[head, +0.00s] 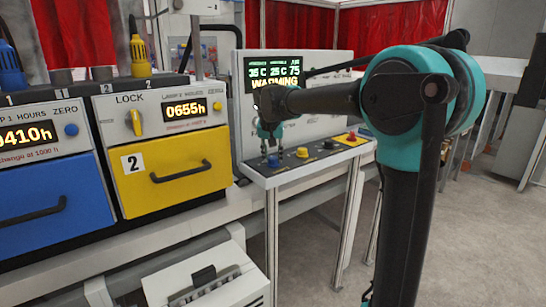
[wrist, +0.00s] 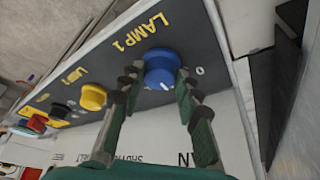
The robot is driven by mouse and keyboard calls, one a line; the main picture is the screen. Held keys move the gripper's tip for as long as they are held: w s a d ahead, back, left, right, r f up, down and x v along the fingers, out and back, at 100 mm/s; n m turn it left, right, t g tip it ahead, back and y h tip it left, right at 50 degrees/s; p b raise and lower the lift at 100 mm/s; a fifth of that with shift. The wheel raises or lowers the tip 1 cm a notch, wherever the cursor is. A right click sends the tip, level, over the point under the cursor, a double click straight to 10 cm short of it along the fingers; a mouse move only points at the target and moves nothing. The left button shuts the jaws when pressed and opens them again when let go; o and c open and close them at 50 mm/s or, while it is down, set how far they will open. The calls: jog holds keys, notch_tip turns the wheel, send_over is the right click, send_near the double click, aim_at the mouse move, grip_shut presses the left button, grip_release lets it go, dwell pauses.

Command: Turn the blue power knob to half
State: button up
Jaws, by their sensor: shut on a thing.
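The blue power knob (wrist: 161,68) sits on the dark panel beside the yellow label "LAMP 1" in the wrist view. It carries a short white pointer mark on its near edge, and a "0" is printed to its right. My gripper (wrist: 155,82) has one finger on each side of the knob and is shut on it. In the head view my gripper (head: 269,143) points down at the left end of the sloped control panel (head: 310,164). The blue knob (head: 274,160) shows just below the fingers there.
A yellow knob (head: 302,152), a black knob (head: 328,145) and a red button (head: 351,135) sit farther right on the panel. A lit screen (head: 273,70) reads "WARMING". Yellow (head: 170,175) and blue (head: 50,205) lamp drawers stand left. The floor at right is open.

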dwell(0.3)
jog(key=o, duration=1.2)
jog(key=shift+c, duration=0.2)
jog(key=shift+r, duration=0.1)
jog(key=v, duration=1.1)
jog(key=shift+s+r, duration=0.15)
jog(key=shift+r, duration=0.25)
jog(key=s+d+f, duration=0.4)
jog(key=d+f, duration=0.4)
jog(key=f, duration=0.3)
jog(key=s+d+f, duration=0.6)
jog(key=s+f, duration=0.5)
jog(key=f, duration=0.1)
jog(key=s+d+f+n, duration=0.1)
jog(key=s+d+f, duration=0.6)
jog(key=s+f, duration=0.4)
jog(key=shift+s+d+f+n+y, duration=0.2)
jog(key=shift+s+f+n+y, duration=0.15)
jog(key=shift+f, duration=0.3)
